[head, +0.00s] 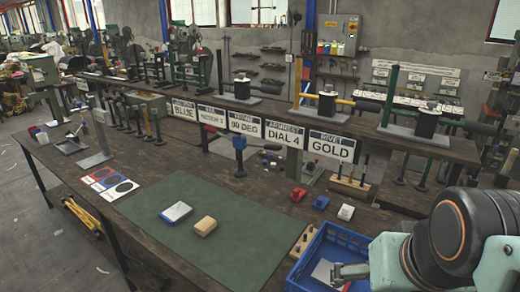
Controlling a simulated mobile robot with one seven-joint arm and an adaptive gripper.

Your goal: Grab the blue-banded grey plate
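A grey plate with blue along its edge (176,211) lies flat on the green mat (240,254), left of a tan block (205,226). It is the thing that best fits the blue-banded grey plate. My gripper (342,272) is at the lower right, low over the blue crate (350,239), well to the right of the plate and apart from it. A pale flat piece (321,271) lies in the crate beside the fingers. My arm hides part of the crate, and the finger gap is too small to judge.
Red (298,196), blue (321,202) and white (346,212) small blocks lie behind the crate. Rivet presses and signs stand along the raised back shelf. Printed cards (108,183) lie left of the mat. The mat around the plate is mostly clear.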

